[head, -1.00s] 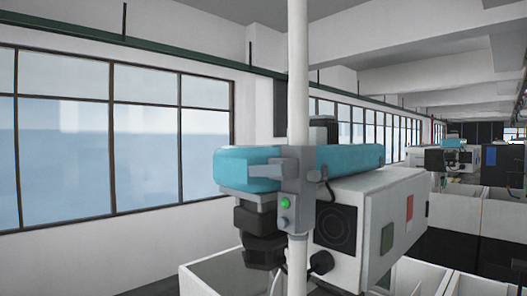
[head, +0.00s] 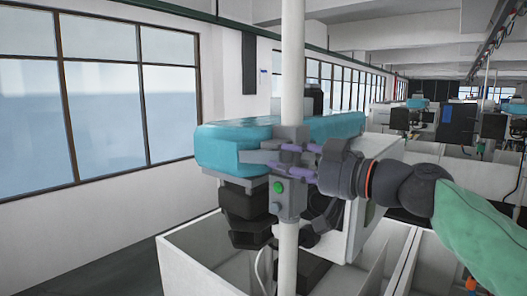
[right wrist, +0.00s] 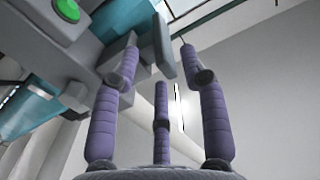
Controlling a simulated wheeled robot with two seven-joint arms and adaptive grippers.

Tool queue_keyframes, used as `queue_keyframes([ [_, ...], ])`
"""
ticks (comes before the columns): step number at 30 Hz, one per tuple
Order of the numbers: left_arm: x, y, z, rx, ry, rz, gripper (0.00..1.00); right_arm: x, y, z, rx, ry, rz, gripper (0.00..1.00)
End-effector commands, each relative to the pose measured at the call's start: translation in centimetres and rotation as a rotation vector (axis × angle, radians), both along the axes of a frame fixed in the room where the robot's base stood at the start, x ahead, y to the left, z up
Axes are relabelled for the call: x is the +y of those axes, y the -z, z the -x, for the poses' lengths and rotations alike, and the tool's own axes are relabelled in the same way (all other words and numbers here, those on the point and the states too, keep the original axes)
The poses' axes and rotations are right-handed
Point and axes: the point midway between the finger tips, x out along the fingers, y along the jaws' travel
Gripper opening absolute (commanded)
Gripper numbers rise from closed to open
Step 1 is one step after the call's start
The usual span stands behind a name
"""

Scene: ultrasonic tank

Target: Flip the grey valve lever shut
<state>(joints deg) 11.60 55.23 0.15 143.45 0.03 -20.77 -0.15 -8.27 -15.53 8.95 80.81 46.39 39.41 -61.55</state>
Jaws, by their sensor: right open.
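The grey valve lever (head: 254,157) points left from a grey valve block (head: 291,195) on a white upright pipe, in front of a teal machine top. A green button (head: 278,187) sits on the block. My right gripper (head: 283,158) reaches in from the right with its purple fingers open at the block, near the lever's root. The right wrist view shows three purple fingers spread apart, with grey flat parts, probably the lever (right wrist: 163,45), beyond and between the fingertips. I cannot tell whether a finger touches it. My left gripper is out of view.
The white pipe (head: 291,60) stands in front of the teal machine (head: 225,145). Black machine parts (head: 248,212) hang below it. A white open-topped tank (head: 200,262) lies underneath. Windows line the wall at left.

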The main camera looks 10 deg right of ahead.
Motion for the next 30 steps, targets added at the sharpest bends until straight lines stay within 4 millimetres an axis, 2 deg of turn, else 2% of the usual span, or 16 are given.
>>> queue_keyframes([
  [3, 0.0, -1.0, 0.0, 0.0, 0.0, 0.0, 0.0, 1.4, -0.2, -1.7, 0.002, -0.002, 0.0, 0.44],
  [10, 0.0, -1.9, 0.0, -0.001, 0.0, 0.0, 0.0, 3.2, -0.2, -4.1, 0.001, 0.0, -0.002, 0.44],
  [23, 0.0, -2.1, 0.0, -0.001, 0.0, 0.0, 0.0, 3.7, 0.0, -4.8, 0.0, 0.002, 0.0, 0.44],
  [24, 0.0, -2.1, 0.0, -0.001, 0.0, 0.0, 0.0, 3.7, 0.0, -4.8, 0.001, 0.002, -0.001, 0.38],
  [28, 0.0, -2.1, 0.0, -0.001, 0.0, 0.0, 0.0, 3.7, 0.0, -4.8, 0.001, 0.002, -0.001, 0.01],
  [30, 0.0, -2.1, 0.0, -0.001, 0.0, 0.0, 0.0, 3.7, 0.0, -4.8, 0.001, 0.002, -0.001, 0.0],
])
